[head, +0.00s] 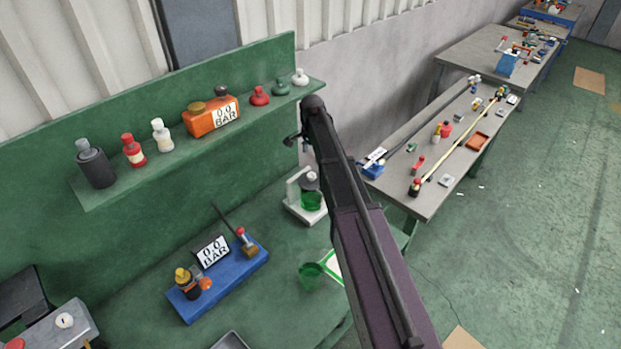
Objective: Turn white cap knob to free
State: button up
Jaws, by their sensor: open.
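Several white knob-like things show, and I cannot tell which is the white cap knob. A small white-topped piece (300,77) stands at the right end of the green shelf. A white-capped bottle (161,135) stands further left on the shelf. A white round knob (64,321) sits on a grey block at the lower left. My gripper (296,140) shows only as small dark parts at the far end of my arm, just below the shelf's right end. It is open, with nothing seen between its fingers. My arm hides part of it and the area behind.
An orange gauge box (205,121) is on the shelf. Grey tables (440,185) stand right.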

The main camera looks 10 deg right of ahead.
aim_at(311, 175)
jog(key=shift+f+b, duration=4.2)
jog(key=shift+f, duration=0.3)
grip_shut()
